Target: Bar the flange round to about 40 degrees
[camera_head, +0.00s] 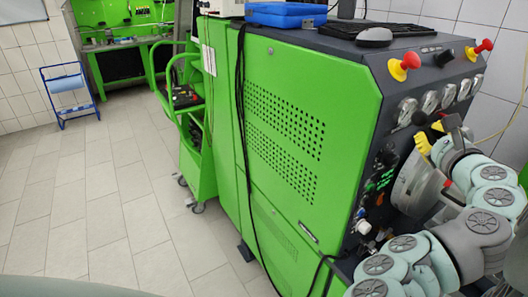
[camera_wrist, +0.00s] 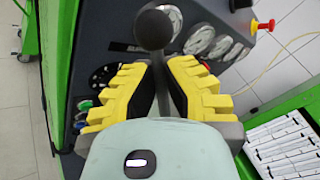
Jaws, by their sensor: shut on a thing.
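My gripper (camera_wrist: 162,72) has yellow ribbed fingers. They are closed from both sides on a dark bar (camera_wrist: 161,90) topped by a black ball knob (camera_wrist: 153,30). The knob sticks out beyond the fingertips. In the head view, my gripper (camera_head: 431,136) is at the right end of the green bench, beside a large grey disc (camera_head: 412,186) that looks like the flange. My own arm hides much of the disc. No angle can be read from these frames, and how the bar joins the flange is hidden.
The green testbench (camera_head: 300,130) has round gauges (camera_head: 430,102) and red-yellow stop buttons (camera_head: 404,66) close above my gripper. A black cable (camera_head: 243,130) hangs down its side. A green trolley (camera_head: 197,150) stands beyond. The tiled floor (camera_head: 90,220) at left is clear.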

